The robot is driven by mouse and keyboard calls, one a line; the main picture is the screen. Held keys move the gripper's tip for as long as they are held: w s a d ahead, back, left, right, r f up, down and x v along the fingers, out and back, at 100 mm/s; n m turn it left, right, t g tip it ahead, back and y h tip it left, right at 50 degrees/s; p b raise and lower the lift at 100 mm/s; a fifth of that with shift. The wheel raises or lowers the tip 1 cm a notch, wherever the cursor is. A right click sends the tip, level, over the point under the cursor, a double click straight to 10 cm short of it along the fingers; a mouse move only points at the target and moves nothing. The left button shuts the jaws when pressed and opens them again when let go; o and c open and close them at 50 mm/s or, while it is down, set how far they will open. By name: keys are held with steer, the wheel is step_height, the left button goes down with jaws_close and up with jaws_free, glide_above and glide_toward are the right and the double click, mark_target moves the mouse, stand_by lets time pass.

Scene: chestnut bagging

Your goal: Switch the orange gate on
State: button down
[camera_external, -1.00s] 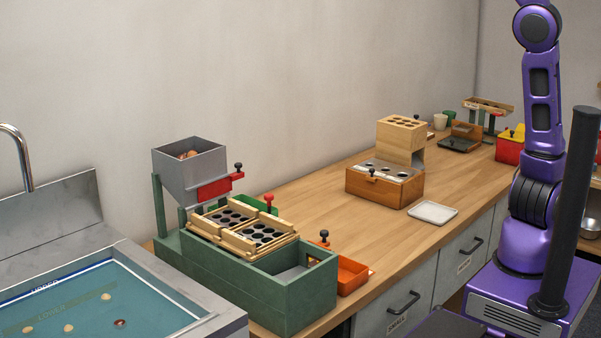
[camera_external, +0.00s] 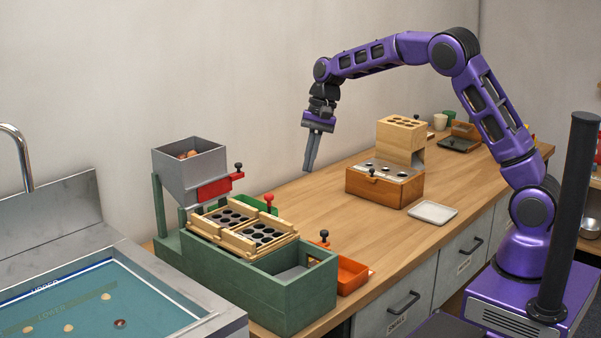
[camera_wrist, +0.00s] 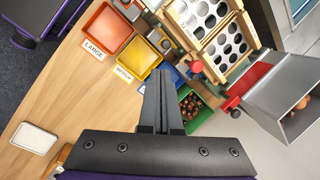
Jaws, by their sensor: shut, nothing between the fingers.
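A small orange piece with a black knob (camera_external: 324,239) stands at the right end of the green sorting machine (camera_external: 290,306), above an orange tray; it may be the orange gate, but I cannot tell its setting. My gripper (camera_external: 308,168) hangs above the counter, behind and above the machine, fingers pointing down. It is shut and empty, touching nothing. In the wrist view the shut fingers (camera_wrist: 160,74) point toward the bins and the machine. A red gate (camera_external: 214,188) with a black knob sits below the grey hopper (camera_external: 190,160).
The wrist view shows an orange bin (camera_wrist: 107,33) labelled LARGE, a yellow bin (camera_wrist: 139,57) and a green bin (camera_wrist: 207,111) holding chestnuts. A wooden box (camera_external: 385,190) and a white tray (camera_external: 433,212) stand to the right. The counter between machine and box is clear.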

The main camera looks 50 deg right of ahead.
mark_target(325, 231)
steer(key=s+d+f+m+g, duration=0.3)
steer(key=s+f, duration=0.3)
steer(key=f, duration=0.2)
steer(key=s+a+f, duration=0.2)
steer(key=a+f, duration=0.3)
steer(key=a, duration=0.1)
steer(key=shift+s+a+f+y+b, duration=0.15)
steer(key=shift+s+f+y+b, duration=0.2)
steer(key=shift+s+y+b, duration=0.1)
steer(key=shift+a+r+p, duration=0.2)
steer(key=shift+r+p, duration=0.75)
steer(key=shift+r, duration=0.05)
steer(key=shift+a, duration=0.1)
steer(key=shift+s+a, duration=0.1)
